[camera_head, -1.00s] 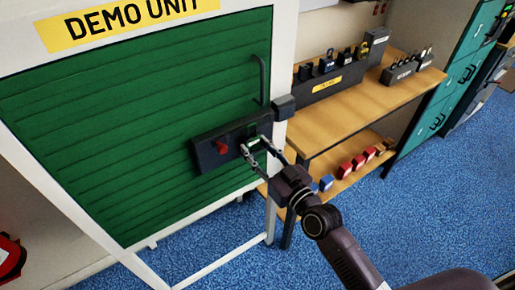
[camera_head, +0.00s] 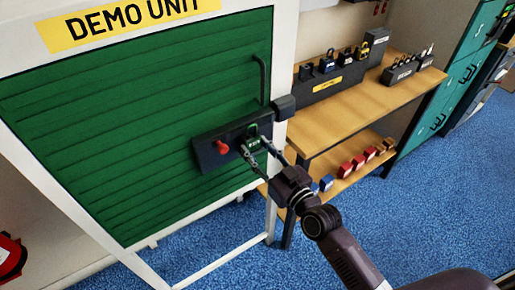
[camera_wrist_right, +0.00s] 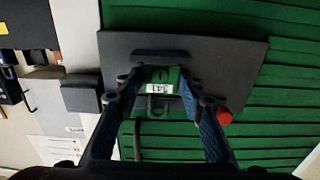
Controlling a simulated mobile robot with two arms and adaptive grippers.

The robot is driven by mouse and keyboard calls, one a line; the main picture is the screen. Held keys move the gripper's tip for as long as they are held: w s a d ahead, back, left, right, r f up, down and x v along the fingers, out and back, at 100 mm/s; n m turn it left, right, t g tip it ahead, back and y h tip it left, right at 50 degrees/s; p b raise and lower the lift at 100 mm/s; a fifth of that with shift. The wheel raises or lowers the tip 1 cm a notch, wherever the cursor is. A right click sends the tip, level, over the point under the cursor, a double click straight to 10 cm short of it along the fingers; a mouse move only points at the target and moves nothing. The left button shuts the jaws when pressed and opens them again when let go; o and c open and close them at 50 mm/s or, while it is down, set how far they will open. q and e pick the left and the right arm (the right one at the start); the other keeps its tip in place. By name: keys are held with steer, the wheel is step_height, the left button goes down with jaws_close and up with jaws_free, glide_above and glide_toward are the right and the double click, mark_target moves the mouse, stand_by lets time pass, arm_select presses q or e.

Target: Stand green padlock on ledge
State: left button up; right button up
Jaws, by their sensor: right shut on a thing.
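The green padlock (camera_head: 254,142) is in front of a dark grey plate (camera_head: 205,151) on the green shutter. Its shackle points up in the head view. The right wrist view is turned over: there the padlock (camera_wrist_right: 160,75) shows a white label, with the shackle below. My right gripper (camera_head: 254,146) is shut on the padlock, one finger at each side. In the wrist view a dark ledge strip (camera_wrist_right: 160,54) on the plate lies close to the padlock's base; I cannot tell whether they touch. My left gripper is not in view.
A red knob-like part (camera_head: 221,147) sticks out beside the padlock. A dark block (camera_head: 284,105) is on the white frame at the right. A wooden bench (camera_head: 330,118) holds more padlocks, with several coloured ones on its lower shelf.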

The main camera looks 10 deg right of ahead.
steer(key=o, duration=1.2)
steer(key=shift+c, duration=0.2)
steer(key=shift+f, duration=0.15)
steer(key=shift+s, duration=0.15)
steer(key=p+v, duration=0.1)
steer(key=v, duration=0.8)
